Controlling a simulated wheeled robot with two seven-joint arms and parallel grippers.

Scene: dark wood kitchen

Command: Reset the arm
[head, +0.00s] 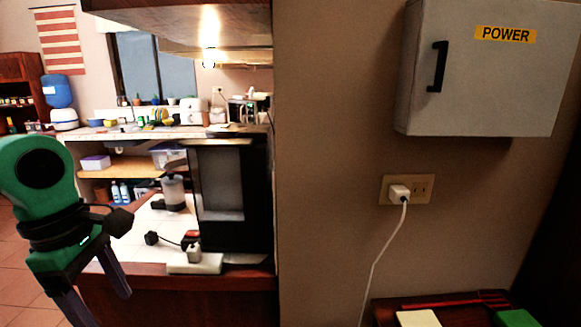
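My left arm, green and black, comes in at the left edge of the head view. Its gripper (104,305) points down, with two grey fingers spread apart and nothing seen between them. The fingers are in front of the wooden counter's left end, and one fingertip is close to the bottom edge of the picture. My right arm and gripper are not in view.
A grey POWER box (475,80) with a black handle hangs on the wall. A white plug (399,193) sits in the outlet, its cable hanging down. A black appliance (222,190) and a white power strip (195,263) stand on the counter. Open floor lies at far left.

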